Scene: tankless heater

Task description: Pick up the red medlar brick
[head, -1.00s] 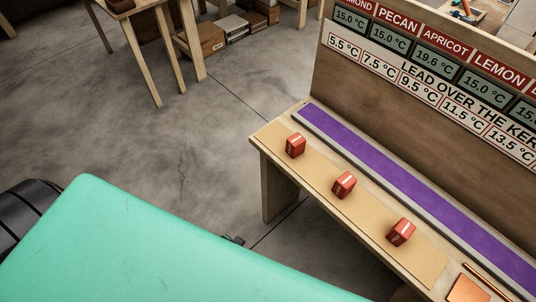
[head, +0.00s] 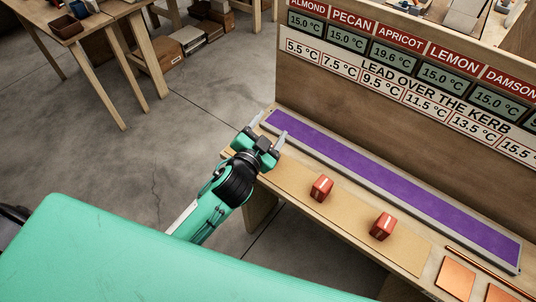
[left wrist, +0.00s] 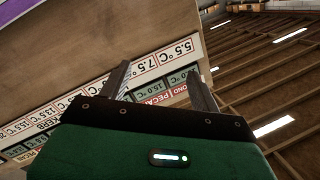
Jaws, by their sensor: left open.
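Two red bricks with pale marks show in the head view, one in the middle of the tan strip (head: 352,211) on the bench and one (head: 383,226) nearer the front; the middle one (head: 321,188) is closer to my gripper. I cannot read which is the medlar brick. My left gripper (head: 268,129) is open over the far left end of the bench, fingers pointing up and away. It hides the place where a third brick stood. The left wrist view shows its two fingers (left wrist: 160,67) spread with nothing between them. My right gripper is out of view.
A purple strip (head: 385,185) in a grey frame runs behind the tan strip. An upright board with a temperature sign (head: 405,90) stands behind it. Copper-coloured plates (head: 456,278) lie at the bench's right. A wooden table (head: 95,25) stands at the upper left.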

